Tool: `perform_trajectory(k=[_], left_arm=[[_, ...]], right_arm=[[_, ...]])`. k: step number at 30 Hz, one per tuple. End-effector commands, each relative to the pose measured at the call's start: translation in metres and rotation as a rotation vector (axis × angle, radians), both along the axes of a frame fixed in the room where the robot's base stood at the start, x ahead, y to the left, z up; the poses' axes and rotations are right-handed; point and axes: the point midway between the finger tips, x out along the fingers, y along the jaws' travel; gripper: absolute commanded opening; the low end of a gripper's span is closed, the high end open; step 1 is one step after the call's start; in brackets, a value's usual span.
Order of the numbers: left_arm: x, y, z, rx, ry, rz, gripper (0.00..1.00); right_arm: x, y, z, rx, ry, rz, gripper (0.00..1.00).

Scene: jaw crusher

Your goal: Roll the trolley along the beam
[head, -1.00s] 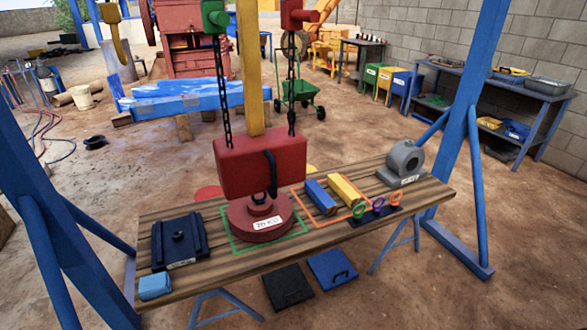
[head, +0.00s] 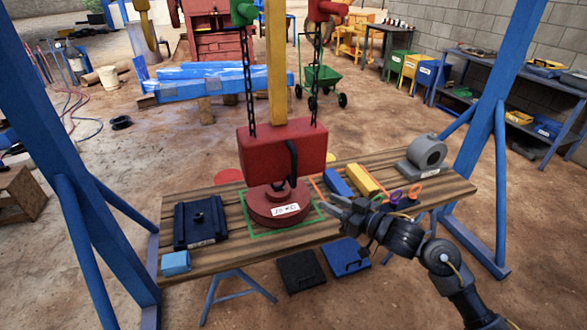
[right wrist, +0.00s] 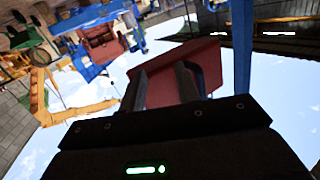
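The trolley and the beam are not visible in the head view. A red block (head: 262,155) with a black handle (head: 292,160) hangs between two dark chains in front of a yellow post. Below it, a round red weight (head: 277,212) with a white label sits on the wooden table; whether it bears on the table cannot be told. My right gripper (head: 337,208) is open and empty, over the table's front edge, right of the weight and apart from the block. The red block also shows in the right wrist view (right wrist: 205,65), behind the two separated fingers. My left gripper is out of view.
Blue frame posts stand left (head: 55,130) and right (head: 495,120) of the wooden table (head: 235,258). The table bears a dark blue plate (head: 196,222), blue and yellow bars and a grey ring block (head: 424,155). Green (head: 250,10) and red (head: 322,10) parts hold the chains above.

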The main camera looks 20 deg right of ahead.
Motion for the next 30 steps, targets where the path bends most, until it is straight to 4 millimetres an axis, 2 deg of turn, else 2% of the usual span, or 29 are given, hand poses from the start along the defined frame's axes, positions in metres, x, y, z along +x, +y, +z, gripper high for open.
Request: perform_trajectory(k=[1, 3, 7, 12, 17, 30], left_arm=[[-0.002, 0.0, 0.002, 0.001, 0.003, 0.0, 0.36], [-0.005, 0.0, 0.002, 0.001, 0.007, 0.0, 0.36], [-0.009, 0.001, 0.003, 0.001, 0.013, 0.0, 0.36], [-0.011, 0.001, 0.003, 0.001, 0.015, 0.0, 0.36], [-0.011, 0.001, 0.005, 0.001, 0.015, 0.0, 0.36], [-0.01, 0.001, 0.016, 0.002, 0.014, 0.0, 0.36]], right_arm=[[-0.008, 0.009, 0.033, -0.009, -0.051, 0.038, 0.32], [-0.019, 0.017, 0.062, -0.017, -0.095, 0.075, 0.32], [-0.033, 0.027, 0.089, -0.027, -0.137, 0.113, 0.32], [-0.036, 0.03, 0.096, -0.028, -0.148, 0.122, 0.32], [-0.025, 0.037, 0.096, -0.024, -0.146, 0.12, 0.32], [0.035, 0.084, 0.096, -0.025, -0.146, 0.122, 0.32]])
